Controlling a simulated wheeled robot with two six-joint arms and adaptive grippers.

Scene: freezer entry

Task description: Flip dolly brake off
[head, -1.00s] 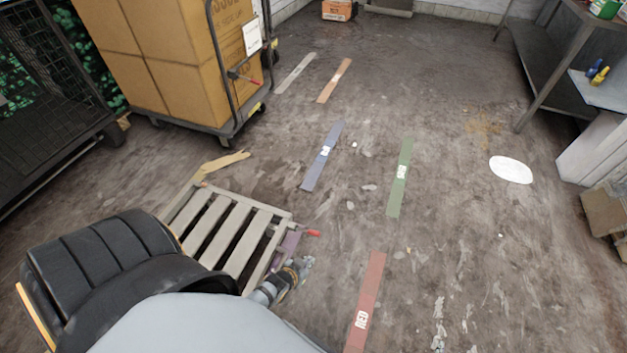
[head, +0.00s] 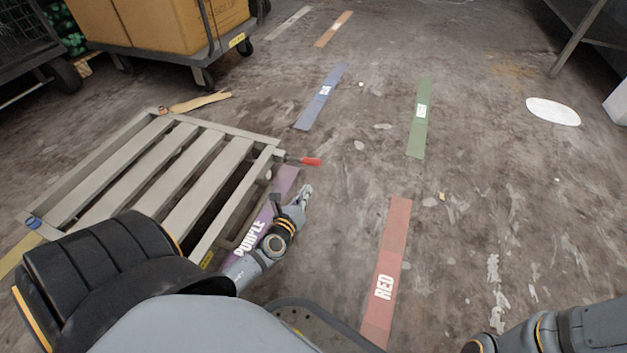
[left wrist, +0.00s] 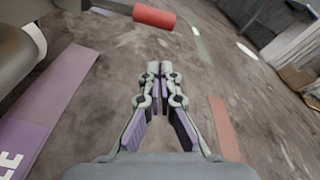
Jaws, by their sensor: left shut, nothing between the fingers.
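A low grey slatted dolly (head: 175,165) stands at the left in the head view. A brake lever with a red grip (head: 312,161) sticks out to the right from its far right corner. The red grip (left wrist: 153,17) also shows at the top of the left wrist view, beyond the fingertips and apart from them. My left gripper (head: 304,192) is just on the near side of the red grip, with its fingers (left wrist: 160,68) shut and empty. My right arm shows at the bottom right of the head view, but its fingers are out of frame.
A cart with large cardboard boxes (head: 160,25) stands behind the dolly. Floor strips lie around: purple (head: 262,222), red (head: 390,265), green (head: 419,125) and blue (head: 320,97). A table leg (head: 580,35) stands at the far right. The middle floor is clear.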

